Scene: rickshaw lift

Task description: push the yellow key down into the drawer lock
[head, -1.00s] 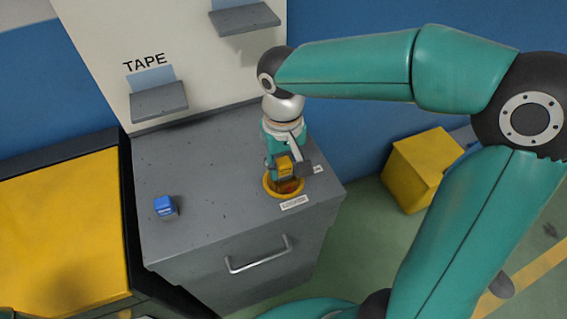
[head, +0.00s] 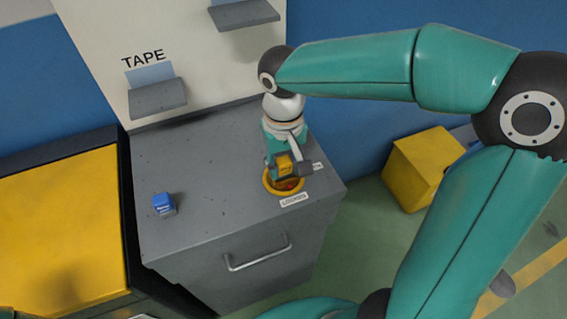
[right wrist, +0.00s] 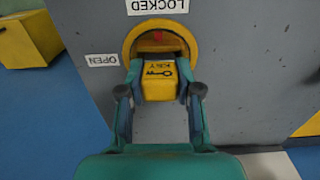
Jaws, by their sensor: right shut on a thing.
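The yellow key (right wrist: 158,78) has a black key symbol and the word KEY on its face. My right gripper (right wrist: 160,92) is shut on it, one finger on each side. In the head view the right gripper (head: 286,166) reaches down over the cabinet top, with the key (head: 284,165) partly hidden. The drawer lock is a round yellow ring (right wrist: 160,29) with a red mark inside, set in the grey cabinet top (head: 190,160). The key is at the ring; how deep it sits I cannot tell. My left gripper is not in view.
A blue block (head: 164,204) stands on the cabinet top at left. Labels LOCKED (right wrist: 157,6) and OPEN (right wrist: 102,60) lie beside the ring. The drawer front has a metal handle (head: 258,254). A shelf (head: 158,98) hangs under TAPE.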

